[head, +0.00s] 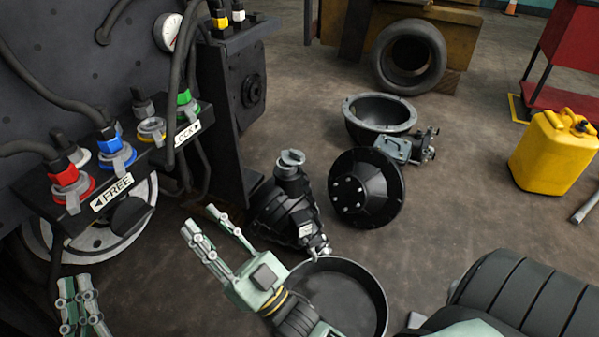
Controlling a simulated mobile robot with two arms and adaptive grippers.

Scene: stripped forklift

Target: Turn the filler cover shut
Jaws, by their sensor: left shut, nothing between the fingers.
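A grey cap (291,159) sits on the neck of a black housing (290,208) standing on the floor; it may be the filler cover, but I cannot tell for sure. Its exact turn position is too small to read. My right gripper (202,219) is open and empty, left of the black housing and apart from the cap, fingers pointing up and left. My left gripper (75,284) is shut and empty at the bottom left corner, below the coupling panel.
Coloured couplings with hoses line a panel labelled FREE (111,192) and LOCK (187,131). A black pan (378,300), a black hub (367,188), a grey-rimmed bowl housing (380,113), a tire (409,57) and a yellow canister (553,152) stand on the floor.

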